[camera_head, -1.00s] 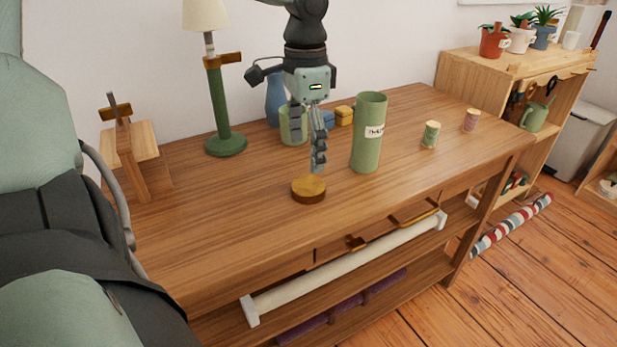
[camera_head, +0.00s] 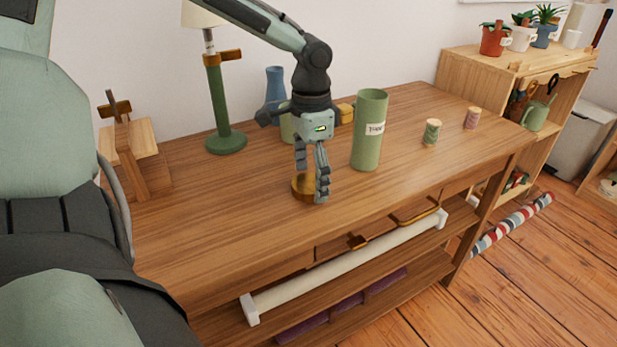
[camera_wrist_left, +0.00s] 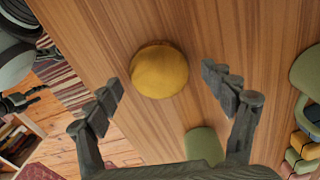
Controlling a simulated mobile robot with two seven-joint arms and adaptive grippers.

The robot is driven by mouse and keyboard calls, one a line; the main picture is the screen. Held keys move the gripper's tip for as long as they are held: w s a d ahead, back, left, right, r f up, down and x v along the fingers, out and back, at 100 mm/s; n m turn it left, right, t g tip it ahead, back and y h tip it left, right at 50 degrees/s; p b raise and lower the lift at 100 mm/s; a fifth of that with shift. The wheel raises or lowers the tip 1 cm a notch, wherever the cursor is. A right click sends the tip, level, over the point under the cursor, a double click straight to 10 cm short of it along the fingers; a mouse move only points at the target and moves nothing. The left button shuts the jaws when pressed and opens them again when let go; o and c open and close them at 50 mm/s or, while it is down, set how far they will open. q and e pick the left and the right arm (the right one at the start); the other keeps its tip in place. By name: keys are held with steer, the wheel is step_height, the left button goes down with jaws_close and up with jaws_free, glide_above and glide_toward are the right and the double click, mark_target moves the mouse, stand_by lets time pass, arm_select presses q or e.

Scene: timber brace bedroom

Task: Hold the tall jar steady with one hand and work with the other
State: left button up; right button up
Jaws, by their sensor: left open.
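The tall jar (camera_head: 369,135) is a green, open-topped cylinder with a white label, upright on the wooden table. A round yellow-brown wooden lid (camera_head: 299,187) lies flat on the table left of the jar, partly hidden by my left gripper (camera_head: 312,198) in the head view. The left gripper is open and points down over the lid. In the left wrist view the lid (camera_wrist_left: 159,70) shows between and ahead of the spread fingers (camera_wrist_left: 170,98), with nothing gripped. A dark gripper-like hand (camera_wrist_left: 20,102), probably my right one, shows small at the left edge; its jaws are unclear.
A green lamp (camera_head: 221,110) and a wooden stand (camera_head: 135,155) occupy the table's left. A blue vase (camera_head: 275,95), a short green container (camera_head: 287,128) and a yellow box (camera_head: 345,113) stand behind. Two small spools (camera_head: 432,132) (camera_head: 472,118) stand right. The front tabletop is clear.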

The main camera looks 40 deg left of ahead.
mark_target(311, 182)
steer(key=shift+w+r, duration=0.1)
arm_select(q)
steer(key=c, duration=0.9)
arm_select(e)
steer(key=shift+s+f, duration=0.2)
steer(key=shift+s, duration=0.05)
arm_select(q)
step_height(311, 182, up, 10)
steer(key=shift+r+p, duration=0.1)
steer(key=shift+p, duration=0.25)
arm_select(e)
steer(key=shift+s+d+f, duration=0.1)
steer(key=shift+s+f, duration=0.2)
steer(key=shift+f, duration=0.3)
steer(key=shift+s+d+f, duration=0.1)
steer(key=shift+s+f, duration=0.15)
steer(key=shift+f, duration=0.35)
steer(key=shift+w, duration=0.1)
